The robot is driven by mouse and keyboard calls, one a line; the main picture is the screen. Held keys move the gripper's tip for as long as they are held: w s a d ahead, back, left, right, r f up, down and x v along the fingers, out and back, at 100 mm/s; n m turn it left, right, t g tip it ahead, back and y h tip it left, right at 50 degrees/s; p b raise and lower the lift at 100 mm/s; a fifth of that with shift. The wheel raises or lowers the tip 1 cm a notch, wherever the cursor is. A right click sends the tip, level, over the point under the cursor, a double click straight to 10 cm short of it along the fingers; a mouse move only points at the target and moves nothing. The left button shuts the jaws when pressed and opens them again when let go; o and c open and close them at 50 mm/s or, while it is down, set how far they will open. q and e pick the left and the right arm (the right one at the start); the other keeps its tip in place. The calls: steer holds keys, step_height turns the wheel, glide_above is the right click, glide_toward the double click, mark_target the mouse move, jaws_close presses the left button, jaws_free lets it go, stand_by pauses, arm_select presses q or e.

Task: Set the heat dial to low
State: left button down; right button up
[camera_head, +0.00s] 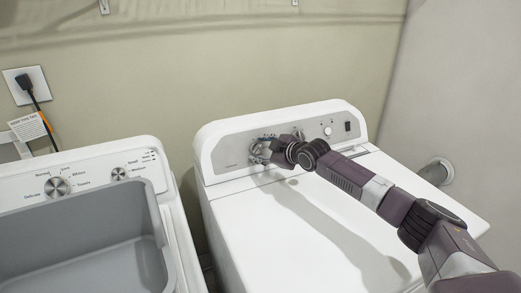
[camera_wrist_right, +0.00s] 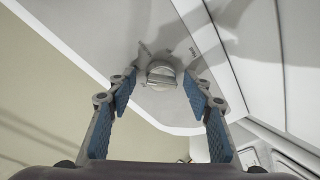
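The dryer's control panel (camera_head: 221,155) stands at the back of the white dryer. A round silver dial (camera_wrist_right: 161,74) with printed labels around it is on the panel in the right wrist view; the labels are too small to read, so I cannot tell its setting. My right gripper (camera_wrist_right: 157,88) is open, with its two blue-padded fingers on either side of the dial and a gap on each side. In the head view my right gripper (camera_head: 262,149) is at the left part of the panel and hides the dial there. My left gripper is not in view.
A small knob (camera_head: 327,131) and a dark switch (camera_head: 347,127) are to the right on the panel. The dryer top (camera_head: 245,240) is clear under my right arm. A washer with its own dials (camera_head: 57,187) and a grey basin (camera_head: 80,240) stands at left.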

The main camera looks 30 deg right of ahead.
steer(key=v, duration=1.2)
steer(key=shift+f, duration=0.1)
stand_by(0.4)
